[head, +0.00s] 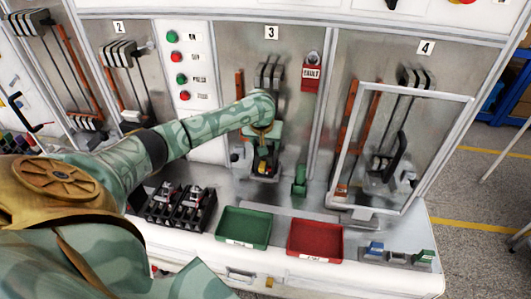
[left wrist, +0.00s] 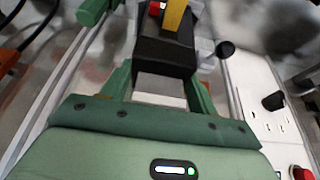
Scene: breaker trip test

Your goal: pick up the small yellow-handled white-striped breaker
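A small black breaker (head: 263,168) with a yellow handle sits low in bay 3 in the head view. In the left wrist view the breaker (left wrist: 165,52) shows its yellow handle, a red spot at the top and a white stripe across its near end. My left gripper (head: 262,152) reaches down into bay 3 from above. In the left wrist view its green fingers (left wrist: 160,88) lie along both sides of the breaker and appear to touch it. The breaker's underside is hidden. My right gripper is not in view.
A black rack (head: 180,208) with breakers, a green tray (head: 243,228) and a red tray (head: 315,240) stand on the front ledge. A red FAULT tag (head: 311,76) hangs beside bay 3. A framed door (head: 462,130) stands at bay 4. A green post (head: 299,182) stands right of the breaker.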

